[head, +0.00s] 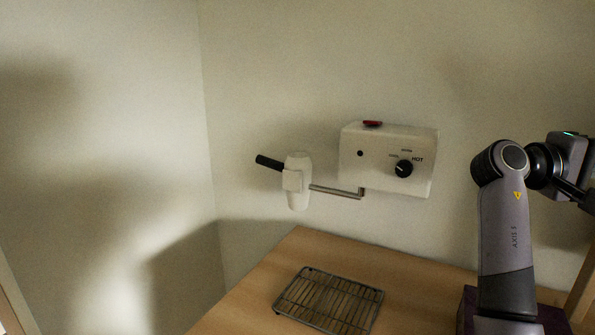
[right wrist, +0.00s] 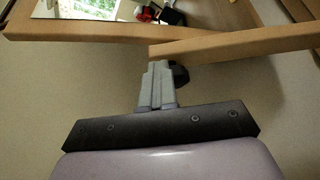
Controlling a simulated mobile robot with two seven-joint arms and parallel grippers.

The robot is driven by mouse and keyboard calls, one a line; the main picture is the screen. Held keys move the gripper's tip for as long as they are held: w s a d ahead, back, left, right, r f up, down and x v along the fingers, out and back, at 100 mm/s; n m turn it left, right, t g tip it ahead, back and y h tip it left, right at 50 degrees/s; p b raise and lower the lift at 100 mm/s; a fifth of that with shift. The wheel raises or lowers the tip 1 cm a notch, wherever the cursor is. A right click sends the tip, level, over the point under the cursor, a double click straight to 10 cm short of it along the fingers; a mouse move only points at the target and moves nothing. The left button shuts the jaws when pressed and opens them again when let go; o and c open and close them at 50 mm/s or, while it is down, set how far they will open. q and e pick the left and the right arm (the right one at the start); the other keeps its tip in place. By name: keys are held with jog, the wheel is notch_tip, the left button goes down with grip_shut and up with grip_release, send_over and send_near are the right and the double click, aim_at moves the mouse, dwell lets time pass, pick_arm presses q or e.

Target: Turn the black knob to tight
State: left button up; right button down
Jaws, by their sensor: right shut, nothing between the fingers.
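The black knob (head: 403,168) is on the front of a white wall-mounted box (head: 385,185). The word HOT is printed to its upper right, with smaller labels above and to the left that I cannot read surely. I see no label reading "tight", and the pointer is too small to read. My right arm stands to the right of the box, apart from the knob. My right gripper (right wrist: 158,84) shows in the right wrist view, its grey fingers together and empty. The knob is not recognisable there. My left gripper is not in view.
A white hairdryer-like tool (head: 297,182) with a black handle sits on a metal arm left of the box. A red item (head: 372,123) is on the box. A wire rack (head: 330,300) lies on the wooden top (head: 300,245). A wooden bar (right wrist: 240,42) passes near my right fingers.

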jog(key=shift+f, duration=0.3)
jog(key=shift+f+p, duration=0.5)
jog(key=shift+f, duration=0.55)
jog(key=shift+s+a+f, duration=0.15)
jog(key=shift+s, duration=0.05)
jog(key=w+a+p, duration=0.1)
jog(key=w+a, duration=0.1)
jog(key=a, duration=0.3)
jog(key=shift+w+a, duration=0.2)
jog(key=shift+w, duration=0.2)
